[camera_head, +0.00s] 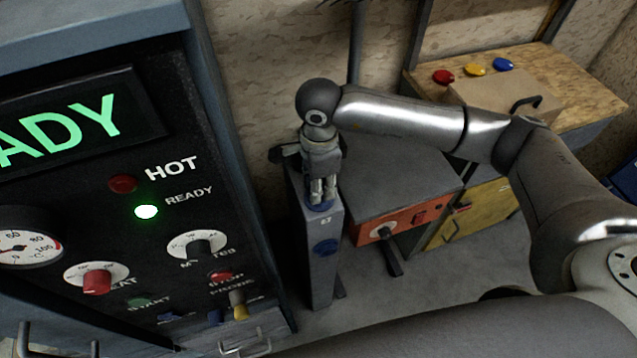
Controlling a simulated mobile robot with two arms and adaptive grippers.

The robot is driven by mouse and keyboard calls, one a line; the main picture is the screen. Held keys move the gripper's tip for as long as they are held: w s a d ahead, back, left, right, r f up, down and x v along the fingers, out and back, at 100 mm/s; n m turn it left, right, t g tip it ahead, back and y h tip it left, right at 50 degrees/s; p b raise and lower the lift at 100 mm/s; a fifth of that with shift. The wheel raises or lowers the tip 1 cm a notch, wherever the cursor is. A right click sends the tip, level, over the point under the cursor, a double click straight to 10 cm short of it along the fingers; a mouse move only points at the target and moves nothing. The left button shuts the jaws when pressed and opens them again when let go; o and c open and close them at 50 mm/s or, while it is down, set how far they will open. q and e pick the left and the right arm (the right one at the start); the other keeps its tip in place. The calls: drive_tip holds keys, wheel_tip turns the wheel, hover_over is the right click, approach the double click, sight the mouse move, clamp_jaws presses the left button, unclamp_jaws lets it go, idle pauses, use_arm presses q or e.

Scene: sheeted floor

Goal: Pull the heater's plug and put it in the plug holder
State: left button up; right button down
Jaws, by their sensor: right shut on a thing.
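My right gripper (322,190) points down at the upper part of a narrow grey post (322,278) and is shut on what looks like the heater's plug, mostly hidden between the fingers. I cannot tell whether the plug is seated there or held just clear. I cannot tell which fitting is the plug holder. A grey box with an orange front (405,222), perhaps the heater, stands right of the post. My left gripper is not in view.
A tall dark control panel (110,200) with a lit green display and several knobs stands close on the left. A yellow-fronted cabinet (470,218) stands beside the orange-fronted box.

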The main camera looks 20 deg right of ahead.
drive_tip(key=shift+s+f, duration=0.1)
drive_tip(key=shift+s, duration=0.05)
drive_tip(key=shift+w+r, duration=0.2)
drive_tip(key=shift+r, duration=0.2)
drive_tip(key=shift+s+r+p, duration=0.15)
drive_tip(key=shift+r+p, duration=0.3)
drive_tip(key=shift+r, duration=0.55)
drive_tip(key=shift+r+p, duration=0.6)
drive_tip(key=shift+r, duration=0.5)
drive_tip(key=shift+r, duration=0.1)
drive_tip(key=shift+r+p, duration=0.65)
drive_tip(key=shift+r, duration=1.25)
